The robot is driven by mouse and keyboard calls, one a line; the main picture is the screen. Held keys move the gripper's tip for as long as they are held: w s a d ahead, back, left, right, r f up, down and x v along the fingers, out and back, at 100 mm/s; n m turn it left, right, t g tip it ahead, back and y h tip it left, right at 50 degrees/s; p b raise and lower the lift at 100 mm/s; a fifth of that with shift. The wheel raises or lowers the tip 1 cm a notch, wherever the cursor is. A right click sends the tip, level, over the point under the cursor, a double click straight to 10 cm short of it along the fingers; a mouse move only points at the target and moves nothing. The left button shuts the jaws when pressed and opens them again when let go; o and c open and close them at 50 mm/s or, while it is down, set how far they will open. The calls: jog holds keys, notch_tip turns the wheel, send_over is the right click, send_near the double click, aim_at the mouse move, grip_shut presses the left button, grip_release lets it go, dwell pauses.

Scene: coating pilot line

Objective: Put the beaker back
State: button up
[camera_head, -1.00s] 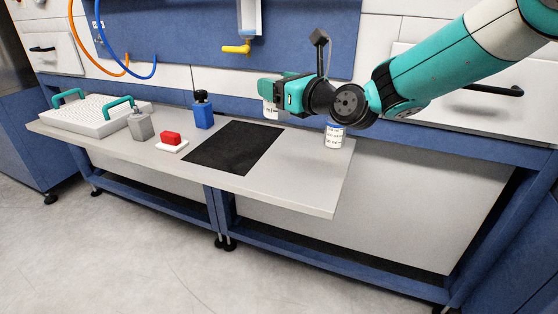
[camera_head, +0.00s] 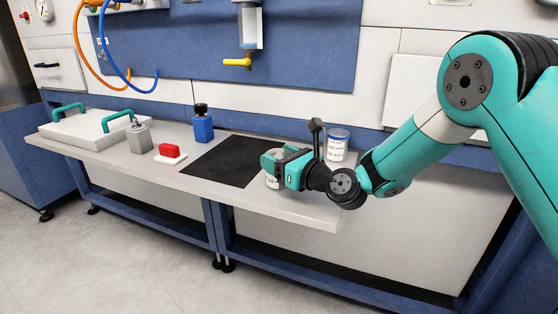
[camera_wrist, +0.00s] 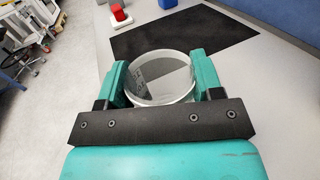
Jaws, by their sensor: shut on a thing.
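My gripper (camera_head: 272,160) is shut on a clear glass beaker (camera_head: 272,182) at the right edge of the black mat (camera_head: 225,163). In the wrist view the beaker (camera_wrist: 162,77) sits upright between the two teal fingers of my gripper (camera_wrist: 162,80), and I look down into its open, round mouth. The mat (camera_wrist: 185,33) lies just beyond it. In the head view the fingers hide much of the beaker. I cannot tell whether its base touches the bench.
A labelled container with a blue rim (camera_head: 337,146) stands behind my gripper, near the bench's right end. The mat is clear.

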jog(key=o, duration=1.1)
jog(key=shift+f, duration=0.1)
jog(key=shift+o, duration=0.2)
